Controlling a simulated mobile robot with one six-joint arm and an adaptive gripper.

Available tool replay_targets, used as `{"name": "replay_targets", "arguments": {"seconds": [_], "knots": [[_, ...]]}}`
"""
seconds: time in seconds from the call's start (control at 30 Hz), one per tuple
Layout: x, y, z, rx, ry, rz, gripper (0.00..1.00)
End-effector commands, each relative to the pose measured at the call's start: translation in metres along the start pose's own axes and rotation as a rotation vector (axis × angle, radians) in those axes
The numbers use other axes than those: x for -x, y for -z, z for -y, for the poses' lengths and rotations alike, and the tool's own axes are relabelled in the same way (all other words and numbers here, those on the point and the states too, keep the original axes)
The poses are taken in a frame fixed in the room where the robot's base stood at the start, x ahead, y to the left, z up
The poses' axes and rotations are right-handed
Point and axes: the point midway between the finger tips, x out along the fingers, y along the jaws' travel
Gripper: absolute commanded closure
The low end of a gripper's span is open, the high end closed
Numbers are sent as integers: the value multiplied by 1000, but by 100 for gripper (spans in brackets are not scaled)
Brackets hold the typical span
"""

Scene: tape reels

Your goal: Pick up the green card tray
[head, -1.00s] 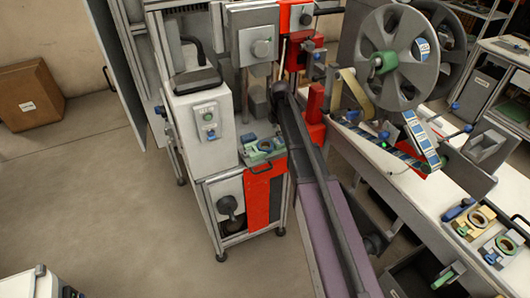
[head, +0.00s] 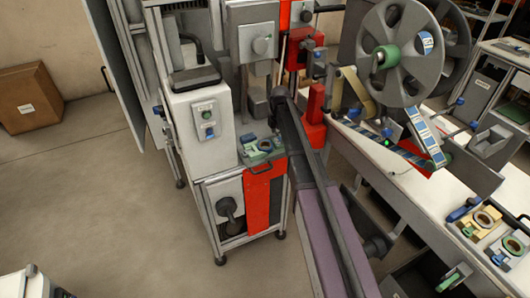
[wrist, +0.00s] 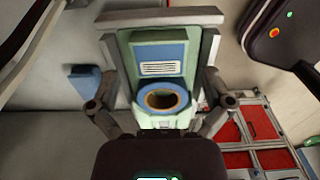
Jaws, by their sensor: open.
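The green card tray (wrist: 178,40) shows in the wrist view with a blue card panel, a white label and a blue ring around a dark round opening. My gripper (wrist: 160,50) is open, with one grey finger on each side of the tray. I cannot tell whether the fingers touch it. In the head view a small green tray (head: 264,153) sits on the white machine's ledge above a red panel. My gripper is hard to make out there, beside my dark arm.
A blue wedge (wrist: 85,81) lies left of the tray in the wrist view. A dark box with red and green buttons (wrist: 285,32) is at upper right. In the head view, a tape reel (head: 404,50) and similar trays (head: 481,223) are at right.

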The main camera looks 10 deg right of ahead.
Motion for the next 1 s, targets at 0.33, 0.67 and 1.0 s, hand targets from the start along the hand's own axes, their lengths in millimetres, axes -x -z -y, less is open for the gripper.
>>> {"name": "replay_targets", "arguments": {"seconds": [0.33,0.67,1.0], "knots": [[-24,0,0,0,0,0,0],[-24,0,0,0,0,0,0],[-24,0,0,0,0,0,0]]}}
